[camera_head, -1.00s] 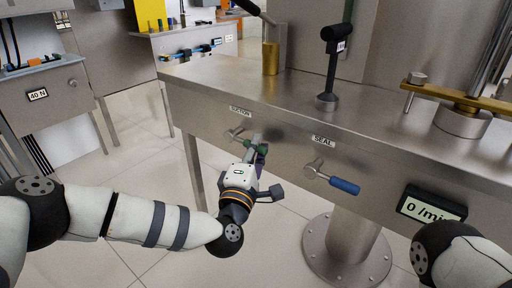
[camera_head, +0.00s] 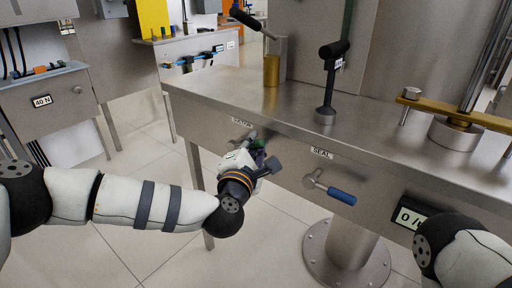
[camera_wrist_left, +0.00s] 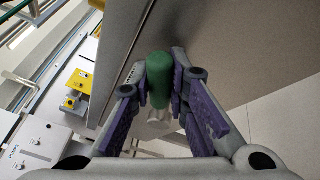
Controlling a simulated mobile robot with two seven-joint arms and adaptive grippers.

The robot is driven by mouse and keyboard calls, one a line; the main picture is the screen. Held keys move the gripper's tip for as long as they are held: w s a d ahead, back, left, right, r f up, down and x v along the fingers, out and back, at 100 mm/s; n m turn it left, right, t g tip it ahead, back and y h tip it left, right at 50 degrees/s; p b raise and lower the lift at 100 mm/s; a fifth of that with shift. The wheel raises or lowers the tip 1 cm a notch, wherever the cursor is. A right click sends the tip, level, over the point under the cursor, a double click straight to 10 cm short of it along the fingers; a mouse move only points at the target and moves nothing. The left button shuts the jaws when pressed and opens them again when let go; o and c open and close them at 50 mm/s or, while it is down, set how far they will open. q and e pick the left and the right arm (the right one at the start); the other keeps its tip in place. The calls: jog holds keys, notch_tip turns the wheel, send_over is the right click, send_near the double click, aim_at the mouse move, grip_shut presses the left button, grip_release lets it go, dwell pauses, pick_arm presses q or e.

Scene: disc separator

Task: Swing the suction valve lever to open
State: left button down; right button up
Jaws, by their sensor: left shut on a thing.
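The suction valve lever has a green grip, which shows in the left wrist view (camera_wrist_left: 160,78) between the purple pads of my left gripper (camera_wrist_left: 163,80). In the head view my left gripper (camera_head: 258,153) is at the front panel, just below the SUCTION label (camera_head: 242,122), and hides most of the lever. The gripper is shut on the green grip. The seal valve lever (camera_head: 340,195), with a blue grip, is to the right under the SEAL label (camera_head: 321,152). Of my right arm only a link shows at the lower right; its gripper is out of view.
The steel bench (camera_head: 225,88) carries a brass cylinder (camera_head: 271,70), a black-headed post (camera_head: 329,85) and a brass bar (camera_head: 470,108). A display (camera_head: 408,218) is on the front panel at right, partly behind my right arm. Open floor lies below the bench.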

pick_arm(q)
jog(key=shift+w+a+r+n+g, duration=0.2)
jog(key=shift+a+r+n+g, duration=0.1)
jog(key=shift+r+n, duration=0.35)
jog(key=c, duration=1.5)
grip_release()
jog(key=shift+c, duration=0.2)
jog(key=shift+f, duration=0.1)
